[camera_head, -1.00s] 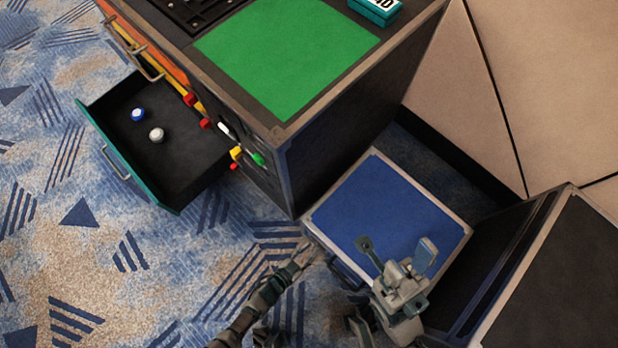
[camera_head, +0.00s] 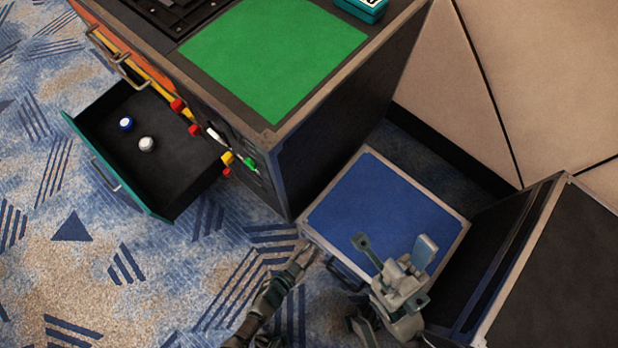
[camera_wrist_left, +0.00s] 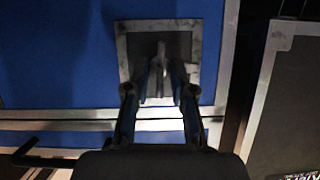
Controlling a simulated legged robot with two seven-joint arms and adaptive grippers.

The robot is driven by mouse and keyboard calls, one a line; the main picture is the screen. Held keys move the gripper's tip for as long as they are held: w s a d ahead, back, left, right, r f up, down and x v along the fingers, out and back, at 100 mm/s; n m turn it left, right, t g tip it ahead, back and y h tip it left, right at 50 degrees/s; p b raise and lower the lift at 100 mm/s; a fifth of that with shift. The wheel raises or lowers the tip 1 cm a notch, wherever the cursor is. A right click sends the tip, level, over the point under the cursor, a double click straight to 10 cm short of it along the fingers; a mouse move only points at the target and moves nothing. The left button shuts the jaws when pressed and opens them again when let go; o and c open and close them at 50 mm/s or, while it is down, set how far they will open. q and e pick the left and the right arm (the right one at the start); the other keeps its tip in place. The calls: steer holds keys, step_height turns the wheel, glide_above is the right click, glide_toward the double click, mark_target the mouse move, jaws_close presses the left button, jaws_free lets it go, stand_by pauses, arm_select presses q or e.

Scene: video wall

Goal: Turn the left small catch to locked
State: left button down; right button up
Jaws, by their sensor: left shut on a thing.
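A small grey catch (camera_wrist_left: 160,88) stands up in front of a square metal plate (camera_wrist_left: 210,50) on a blue panel in the left wrist view. My left gripper (camera_wrist_left: 162,72) is shut on it, with one finger at each side. In the head view my left gripper (camera_head: 304,249) is at the left front corner of the blue-topped case (camera_head: 375,208), and the catch is too small or hidden there. I cannot tell its locked or unlocked marking. My right gripper (camera_head: 394,246) is open and empty above the blue case, fingers spread apart.
A dark handle (camera_head: 345,278) is on the blue case's front. A dark cabinet with a green mat (camera_head: 275,55) stands behind, its teal drawer (camera_head: 165,170) open with a blue and a white knob inside. A black case (camera_head: 570,270) is at right. Carpet at left is clear.

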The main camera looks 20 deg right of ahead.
arm_select(q)
steer(key=shift+s+d+f+m+t+y, duration=0.1)
steer(key=shift+m+t+y, duration=0.15)
steer(key=shift+m+t, duration=0.3)
steer(key=shift+s+a+r+m+t+y, duration=0.15)
steer(key=shift+m+t, duration=0.25)
steer(key=shift+m, duration=0.4)
steer(key=shift+s+d+f+m+t+y, duration=0.15)
steer(key=shift+m+t+y, duration=0.15)
steer(key=shift+m+t, duration=0.25)
steer(key=shift+w, duration=0.15)
steer(key=shift+d+m, duration=0.15)
steer(key=shift+m, duration=0.15)
steer(key=c, duration=1.3)
jaws_free()
steer(key=v, duration=1.1)
steer(key=shift+s+a, duration=0.2)
steer(key=shift+a, duration=0.05)
